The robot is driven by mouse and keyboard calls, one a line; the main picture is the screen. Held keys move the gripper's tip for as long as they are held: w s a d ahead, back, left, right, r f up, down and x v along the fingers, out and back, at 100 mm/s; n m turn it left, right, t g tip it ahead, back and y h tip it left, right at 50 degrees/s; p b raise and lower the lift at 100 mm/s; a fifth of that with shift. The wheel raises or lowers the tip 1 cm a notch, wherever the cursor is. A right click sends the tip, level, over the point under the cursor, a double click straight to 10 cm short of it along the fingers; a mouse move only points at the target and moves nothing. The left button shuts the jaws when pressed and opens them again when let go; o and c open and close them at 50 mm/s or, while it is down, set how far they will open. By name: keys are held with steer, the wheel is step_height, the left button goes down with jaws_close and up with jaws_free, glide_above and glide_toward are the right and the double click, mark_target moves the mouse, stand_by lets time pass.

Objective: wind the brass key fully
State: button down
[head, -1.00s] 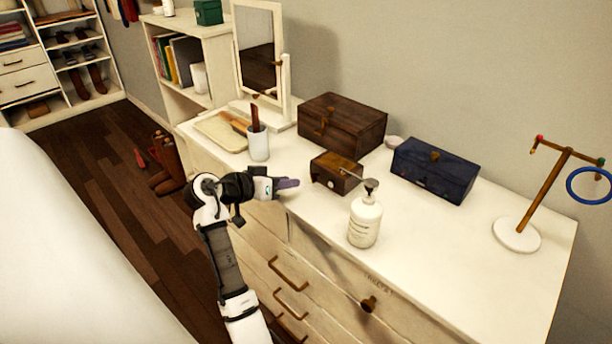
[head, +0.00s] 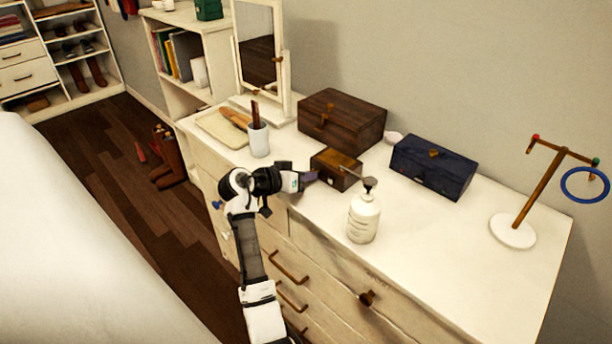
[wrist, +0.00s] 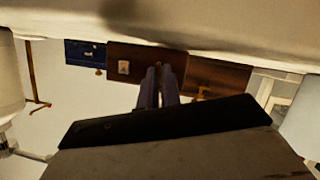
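The small brown wooden box (head: 337,165) stands on the dresser, a pale plate on its front. It also shows in the wrist view (wrist: 123,67), with the plate. My gripper (head: 312,177) is at the box's left side in the head view. In the wrist view my gripper's fingers (wrist: 159,70) are close together with a thin gap, their tips at the box. A small brownish bit shows between the tips. I cannot tell whether it is the brass key or whether the fingers grip it. The key is not clearly seen in either view.
A white pump bottle (head: 363,217) stands in front of the box, its spout reaching towards it. A large brown chest (head: 342,120) and a blue box (head: 433,167) stand behind. A white cup (head: 258,140) is to the left. The dresser's right front is clear.

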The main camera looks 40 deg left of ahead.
steer(key=shift+f+b, duration=0.1)
steer(key=shift+b, duration=0.3)
steer(key=m+y+b, duration=0.1)
steer(key=b, duration=0.1)
steer(key=shift+d+f+b, duration=0.1)
steer(key=shift+f+b, duration=0.05)
steer(key=shift+b, duration=0.25)
steer(key=m+y+b, duration=0.1)
steer(key=m+b, duration=0.1)
steer(key=b, duration=0.2)
steer(key=shift+d+f, duration=0.1)
steer(key=m+y+b, duration=0.1)
steer(key=m+b, duration=0.1)
steer(key=b, duration=0.2)
steer(key=shift+d+m+y, duration=0.1)
steer(key=shift+m+y, duration=0.2)
steer(key=shift+y, duration=0.1)
steer(key=m+b, duration=0.1)
steer(key=b, duration=0.1)
steer(key=y+b, duration=0.1)
steer(key=shift+d+r+m+t+b, duration=0.1)
steer(key=shift+r+m+t+b, duration=0.15)
steer(key=shift+m+t+b, duration=0.15)
steer(key=shift+r, duration=0.1)
steer(key=c, duration=1.6)
jaws_free()
